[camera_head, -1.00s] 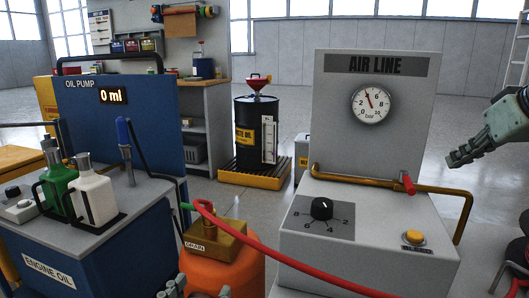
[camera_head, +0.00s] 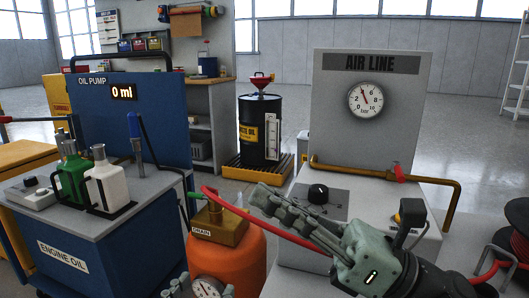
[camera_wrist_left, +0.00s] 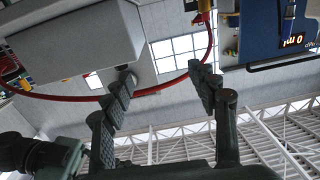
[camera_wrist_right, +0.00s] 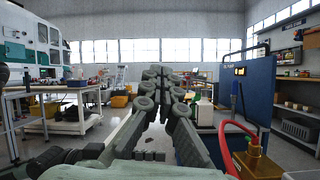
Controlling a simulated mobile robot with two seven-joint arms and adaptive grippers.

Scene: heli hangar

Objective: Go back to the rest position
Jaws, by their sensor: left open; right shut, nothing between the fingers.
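My right gripper (camera_head: 268,203) is shut and empty. It reaches in from the right in front of the air line box (camera_head: 355,195), its fingers pointing left over the red hose (camera_head: 300,240). The right wrist view shows its closed fingers (camera_wrist_right: 158,80) with nothing between them.
At the left stands the blue oil pump cart (camera_head: 120,245) with a green bottle (camera_head: 75,170) and a white bottle (camera_head: 107,183). A dark drum (camera_head: 255,125) stands behind on a yellow pallet. A red hose reel (camera_head: 507,235) is at the right. Floor is open at the back right.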

